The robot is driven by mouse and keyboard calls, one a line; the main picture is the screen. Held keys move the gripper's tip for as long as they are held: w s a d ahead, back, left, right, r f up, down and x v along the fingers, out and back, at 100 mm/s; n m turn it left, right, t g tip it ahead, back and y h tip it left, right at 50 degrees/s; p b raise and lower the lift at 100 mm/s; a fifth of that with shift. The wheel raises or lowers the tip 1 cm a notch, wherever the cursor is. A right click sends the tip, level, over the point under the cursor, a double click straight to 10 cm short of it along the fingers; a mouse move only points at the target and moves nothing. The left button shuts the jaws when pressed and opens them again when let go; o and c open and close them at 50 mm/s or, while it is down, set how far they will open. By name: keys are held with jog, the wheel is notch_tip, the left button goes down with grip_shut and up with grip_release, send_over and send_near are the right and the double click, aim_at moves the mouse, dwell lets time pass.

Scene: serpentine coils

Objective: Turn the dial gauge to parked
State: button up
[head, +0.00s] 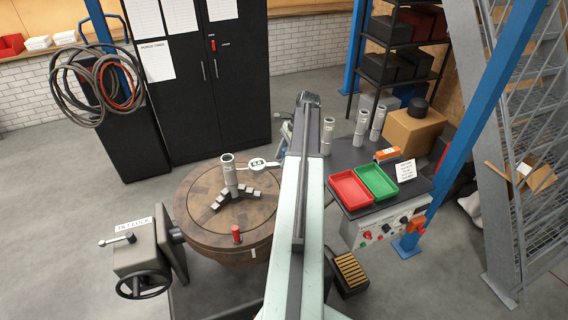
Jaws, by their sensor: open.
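The dial gauge (257,165) is a small round white face with dark markings. It shows in the head view just left of my pale arm, at the back right of the round wooden-topped table (195,222). A light bar runs from it toward my arm. The markings are too small to read, so I cannot tell its setting. I cannot make out my gripper's fingers.
A dark bench (356,154) at right holds a red tray (349,190), a green tray (376,180) and grey cylinders. A grey handwheel unit (140,260) stands at left. A red peg (236,233) sits on the table's front edge. Floor at far left is clear.

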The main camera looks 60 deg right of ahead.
grip_shut()
dwell(1.4)
